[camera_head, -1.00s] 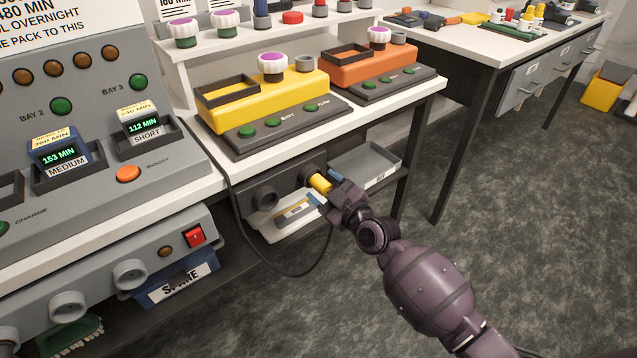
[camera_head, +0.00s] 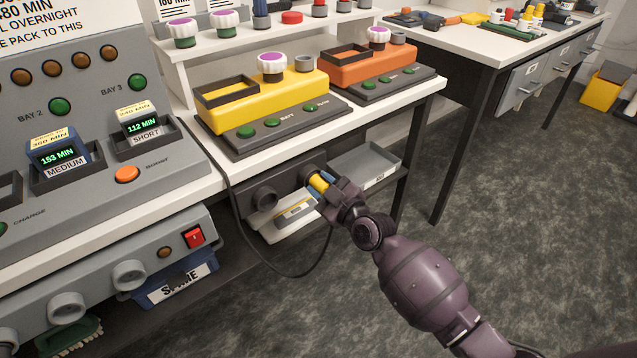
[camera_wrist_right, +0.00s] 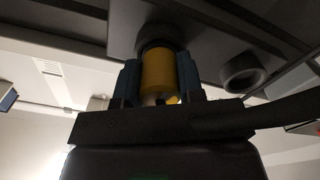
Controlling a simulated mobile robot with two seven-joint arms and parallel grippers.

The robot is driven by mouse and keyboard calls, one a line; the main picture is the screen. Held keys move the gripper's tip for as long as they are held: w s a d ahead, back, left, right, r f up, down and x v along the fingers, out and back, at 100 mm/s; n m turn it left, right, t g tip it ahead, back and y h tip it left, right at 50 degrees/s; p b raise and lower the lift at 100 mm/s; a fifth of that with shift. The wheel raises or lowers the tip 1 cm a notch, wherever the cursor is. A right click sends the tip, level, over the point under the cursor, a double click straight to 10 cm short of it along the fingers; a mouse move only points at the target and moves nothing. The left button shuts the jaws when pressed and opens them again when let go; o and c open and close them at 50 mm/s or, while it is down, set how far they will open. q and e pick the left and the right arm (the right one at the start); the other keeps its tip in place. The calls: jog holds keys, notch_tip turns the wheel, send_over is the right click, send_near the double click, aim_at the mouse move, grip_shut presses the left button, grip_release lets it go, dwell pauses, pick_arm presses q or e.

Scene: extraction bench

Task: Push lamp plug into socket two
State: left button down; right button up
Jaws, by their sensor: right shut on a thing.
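The yellow lamp plug (camera_head: 318,184) is between the blue fingertips of my right gripper (camera_head: 323,185), which is shut on it. It points at the right-hand dark round socket (camera_head: 311,168) on the panel under the bench edge. In the right wrist view the plug (camera_wrist_right: 158,72) lines up with the socket ring (camera_wrist_right: 160,38) and its front end meets or enters it; how deep is hidden. The other socket (camera_head: 265,198) is empty, and shows in the wrist view too (camera_wrist_right: 243,73). My left gripper is out of view.
A dark cable (camera_head: 291,275) loops below the panel. A grey tray (camera_head: 365,165) sits on the shelf behind my gripper. The yellow unit (camera_head: 275,98) and orange unit (camera_head: 372,66) stand on the bench above.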

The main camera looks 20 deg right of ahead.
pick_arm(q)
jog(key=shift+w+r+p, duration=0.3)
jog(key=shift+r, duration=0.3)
pick_arm(e)
jog(key=shift+v, duration=1.15)
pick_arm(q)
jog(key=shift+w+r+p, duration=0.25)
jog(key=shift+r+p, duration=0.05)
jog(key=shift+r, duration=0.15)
pick_arm(e)
jog(key=shift+v, duration=1.4)
jog(key=shift+s, duration=0.15)
